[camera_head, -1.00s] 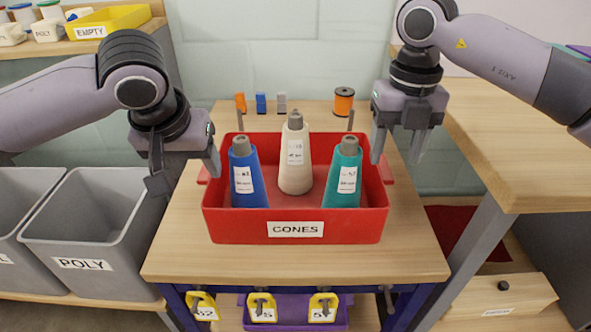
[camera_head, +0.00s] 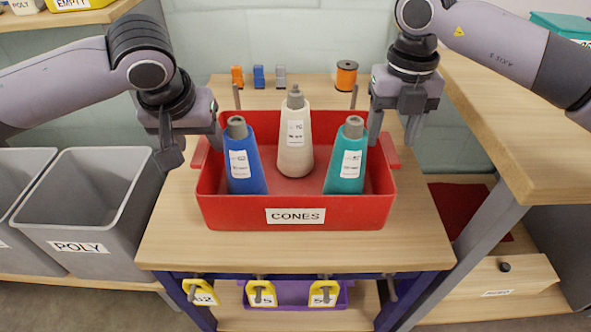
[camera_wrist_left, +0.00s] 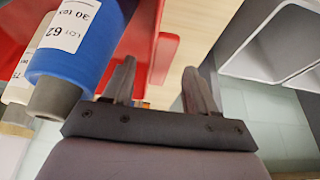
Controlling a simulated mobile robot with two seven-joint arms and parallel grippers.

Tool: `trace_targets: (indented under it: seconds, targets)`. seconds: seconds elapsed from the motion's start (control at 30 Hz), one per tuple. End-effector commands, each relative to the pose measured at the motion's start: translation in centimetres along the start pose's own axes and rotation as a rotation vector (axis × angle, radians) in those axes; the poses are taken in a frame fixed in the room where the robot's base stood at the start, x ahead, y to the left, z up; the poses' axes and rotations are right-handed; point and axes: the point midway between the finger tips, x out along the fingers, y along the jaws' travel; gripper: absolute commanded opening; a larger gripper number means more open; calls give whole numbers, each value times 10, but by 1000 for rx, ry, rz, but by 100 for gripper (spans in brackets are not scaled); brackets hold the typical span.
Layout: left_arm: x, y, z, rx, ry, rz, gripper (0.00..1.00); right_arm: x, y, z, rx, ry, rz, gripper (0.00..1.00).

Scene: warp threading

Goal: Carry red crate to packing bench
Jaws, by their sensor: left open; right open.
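The red crate (camera_head: 225,213), labelled CONES, stands on a wooden-topped table (camera_head: 300,252) in the head view. It holds a blue cone (camera_head: 243,165), a cream cone (camera_head: 295,140) and a teal cone (camera_head: 346,165). My left gripper (camera_head: 193,145) is open at the crate's left side, by its handle. In the left wrist view, the red handle (camera_wrist_left: 163,58) shows between the open fingers (camera_wrist_left: 160,88); I cannot tell how deep it sits. My right gripper (camera_head: 394,130) is open by the right handle (camera_head: 388,150). Neither gripper visibly holds the crate.
A wooden bench (camera_head: 515,150) stands close on the right. Grey POLY bins (camera_head: 90,215) are at the left. Small spools, including an orange one (camera_head: 346,74), stand at the table's back behind two posts. Yellow tags (camera_head: 262,293) hang below the front edge.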

Motion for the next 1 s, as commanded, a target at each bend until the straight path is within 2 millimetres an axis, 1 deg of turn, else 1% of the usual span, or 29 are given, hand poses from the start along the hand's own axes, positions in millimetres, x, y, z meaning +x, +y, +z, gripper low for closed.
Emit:
trace_targets:
  seconds: [0.03,0.1,0.2,0.3,0.4,0.63,0.67,0.7,0.77,0.8,0.83,1.0]
  targets:
    - [8,0,0,-1,-3,-2,57,9,0,-1,0,3,-1,57]
    - [18,0,1,1,-3,-1,57,18,0,-1,0,3,-1,57]
    - [29,0,0,0,-2,-2,57,29,0,0,0,1,0,57]
    - [35,0,0,0,-1,0,57,36,0,0,0,1,0,57]
    - [38,0,0,0,-1,0,57,38,0,0,0,0,0,57]
    - [39,0,0,0,0,0,57,38,0,0,0,0,0,57]
    - [39,0,0,0,0,0,51,38,0,0,0,0,0,51]
    - [38,0,0,0,0,0,38,38,0,0,0,0,0,38]
    - [38,0,0,0,0,0,18,38,0,0,0,0,0,18]
    - [38,0,0,0,0,0,5,38,0,0,0,0,0,5]
    - [38,0,0,0,0,0,0,38,0,0,0,0,0,0]
    - [38,0,0,0,0,0,0,38,0,0,0,0,0,0]
